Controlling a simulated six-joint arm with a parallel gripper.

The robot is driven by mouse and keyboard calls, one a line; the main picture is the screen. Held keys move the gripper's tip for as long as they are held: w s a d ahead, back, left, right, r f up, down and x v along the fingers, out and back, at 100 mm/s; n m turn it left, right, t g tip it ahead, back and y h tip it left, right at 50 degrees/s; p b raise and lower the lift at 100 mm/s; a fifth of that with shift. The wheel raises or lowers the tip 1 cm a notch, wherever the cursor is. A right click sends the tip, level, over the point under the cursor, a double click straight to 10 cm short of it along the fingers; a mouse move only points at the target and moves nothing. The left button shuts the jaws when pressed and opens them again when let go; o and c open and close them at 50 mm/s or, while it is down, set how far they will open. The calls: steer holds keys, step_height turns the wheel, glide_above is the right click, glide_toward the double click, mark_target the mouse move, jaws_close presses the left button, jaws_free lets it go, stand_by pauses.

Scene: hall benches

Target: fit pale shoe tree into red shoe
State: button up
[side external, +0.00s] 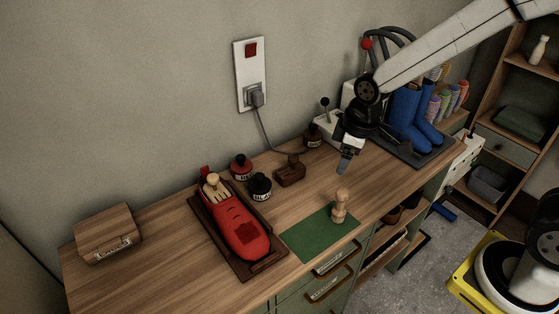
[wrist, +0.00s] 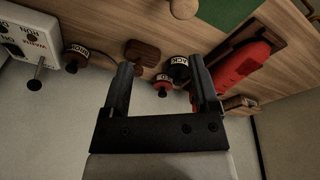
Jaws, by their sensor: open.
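The red shoe (side external: 237,228) lies in a dark wooden tray (side external: 277,258), toe toward the bench front. A pale piece with a round knob (side external: 213,181) shows in the shoe's opening; I cannot tell how deep it sits. A pale wooden knobbed piece (side external: 340,206), shaped like a shoe tree, stands upright on the green mat (side external: 309,237). It also shows at the top of the wrist view (wrist: 184,8). My gripper (side external: 345,166) is open and empty, above the bench behind the mat. In the wrist view, its fingers (wrist: 161,62) are apart; the right one partly covers the shoe (wrist: 240,66).
Polish jars (side external: 260,186) and a brown brush (side external: 289,171) stand behind the mat. A wooden box (side external: 108,233) is at left. A white device (side external: 328,130) and blue boots (side external: 404,118) on a dark tray are at right. Bare bench lies left of the shoe.

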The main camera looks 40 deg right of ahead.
steer(key=s+d+f+m, duration=0.2)
steer(key=s+d+m, duration=0.1)
steer(key=s+m, duration=0.3)
steer(key=s, duration=0.2)
steer(key=shift+s+f+m, duration=0.15)
steer(key=shift+s+m, duration=0.15)
steer(key=shift+s, duration=0.05)
steer(key=shift+d, duration=0.1)
stand_by(0.7)
